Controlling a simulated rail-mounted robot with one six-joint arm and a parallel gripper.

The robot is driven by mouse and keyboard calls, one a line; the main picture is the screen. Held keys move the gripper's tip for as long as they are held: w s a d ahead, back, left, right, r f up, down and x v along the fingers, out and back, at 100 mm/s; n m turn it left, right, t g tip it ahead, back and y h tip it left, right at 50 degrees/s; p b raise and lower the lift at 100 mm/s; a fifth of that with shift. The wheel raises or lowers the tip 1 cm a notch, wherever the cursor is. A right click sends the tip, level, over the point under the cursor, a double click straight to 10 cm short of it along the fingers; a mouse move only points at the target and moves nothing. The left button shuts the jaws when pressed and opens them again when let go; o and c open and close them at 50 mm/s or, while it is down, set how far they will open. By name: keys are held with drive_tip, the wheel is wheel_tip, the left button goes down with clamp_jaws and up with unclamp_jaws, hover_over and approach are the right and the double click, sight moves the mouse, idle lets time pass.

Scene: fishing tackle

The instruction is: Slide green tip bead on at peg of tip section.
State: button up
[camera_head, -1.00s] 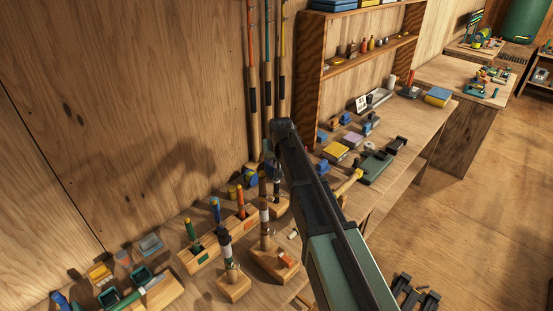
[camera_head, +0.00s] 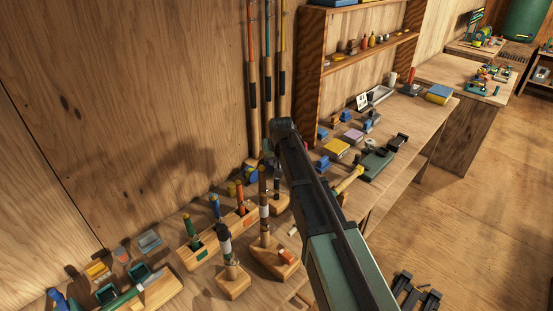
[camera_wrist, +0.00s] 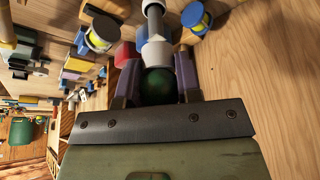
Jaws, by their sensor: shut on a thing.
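My gripper (camera_wrist: 156,88) is shut on the green tip bead (camera_wrist: 158,86), a dark green ball between its two fingers in the wrist view. Just beyond the bead, a pale cylinder (camera_wrist: 155,52) with a grey stem lines up with it; this seems to be the tip section. I cannot tell whether the bead touches its peg. In the head view, the likely tip section (camera_head: 263,190) stands upright in a wooden stand (camera_head: 275,258), below my gripper (camera_head: 271,160). The bead cannot be made out there, and the fingers are partly hidden by my arm.
A second upright piece in a wooden stand (camera_head: 233,283) is at the left. A wooden rack (camera_head: 205,256) with coloured handles is behind it. Rods (camera_head: 267,75) lean on the wall. A yellow box (camera_head: 336,149) and other tackle lie along the bench to the right.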

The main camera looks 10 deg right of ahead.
drive_tip(key=shift+f+b, duration=1.65)
drive_tip(key=o, duration=1)
drive_tip(key=p+v, duration=1)
drive_tip(key=shift+s+r, duration=0.2)
drive_tip(key=shift+r, duration=0.1)
